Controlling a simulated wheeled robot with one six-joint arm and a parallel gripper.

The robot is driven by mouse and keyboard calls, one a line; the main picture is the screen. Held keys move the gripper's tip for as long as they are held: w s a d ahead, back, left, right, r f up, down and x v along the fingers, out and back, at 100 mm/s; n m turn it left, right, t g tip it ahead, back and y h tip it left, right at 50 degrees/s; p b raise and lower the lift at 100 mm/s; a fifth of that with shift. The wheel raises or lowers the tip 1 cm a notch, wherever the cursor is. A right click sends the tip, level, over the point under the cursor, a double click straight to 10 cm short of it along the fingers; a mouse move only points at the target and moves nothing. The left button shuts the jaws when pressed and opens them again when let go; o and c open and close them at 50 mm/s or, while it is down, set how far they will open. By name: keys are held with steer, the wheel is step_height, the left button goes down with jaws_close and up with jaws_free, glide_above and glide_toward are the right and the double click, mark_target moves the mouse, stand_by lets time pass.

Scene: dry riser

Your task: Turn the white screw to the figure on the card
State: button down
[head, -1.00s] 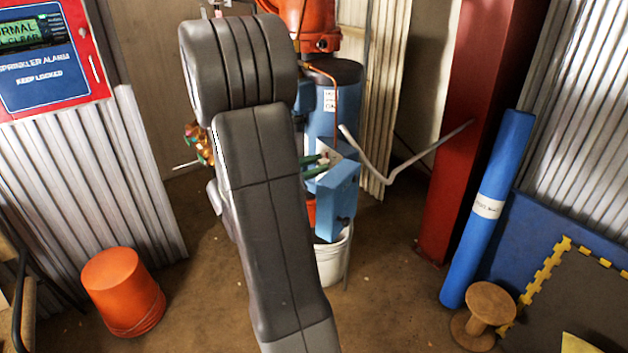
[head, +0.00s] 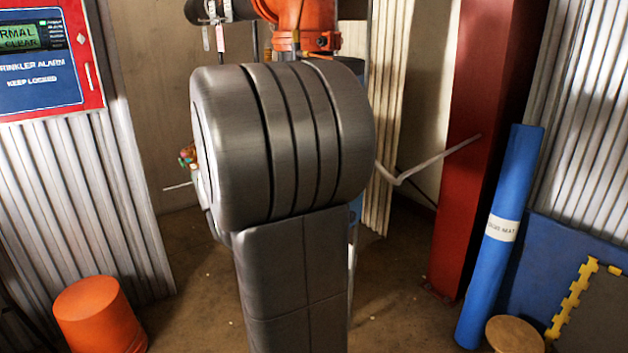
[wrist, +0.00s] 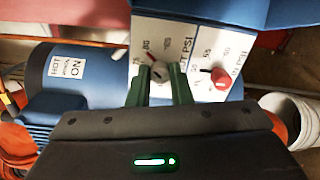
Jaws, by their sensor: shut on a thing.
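In the wrist view, the white screw (wrist: 159,70) looks pale grey and sits on a white dial plate (wrist: 180,28) on a blue box. A thin red pointer line shows beside it, and printed figures and "PSI" stand around it, partly legible. My gripper (wrist: 161,80) has green fingers shut on the screw, one on each side. A red screw (wrist: 219,77) sits on a second scale to the right, clear of the fingers. In the head view my arm hides the gripper and the box. I cannot pick out the card with certainty; small hanging tags (head: 220,38) are unreadable.
A blue tank (wrist: 85,75) with a "HOT" label lies left of the dials in the wrist view. The head view shows a red column (head: 480,150), a blue rolled mat (head: 500,235), an orange bucket (head: 98,318) and a red alarm panel (head: 48,55). Floor shows between them.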

steer(key=shift+f+m+b, duration=0.2)
steer(key=shift+m+b, duration=0.6)
steer(key=shift+b, duration=0.25)
steer(key=shift+r, duration=0.1)
steer(key=c, duration=1.3)
jaws_free()
steer(key=p+v, duration=0.2)
steer(key=v, duration=1.1)
steer(key=shift+s+a+p, duration=0.25)
steer(key=shift+a+p, duration=0.05)
steer(key=b+x, duration=0.3)
steer(key=x, duration=1)
steer(key=shift+w+d, duration=0.25)
steer(key=shift+d, duration=0.1)
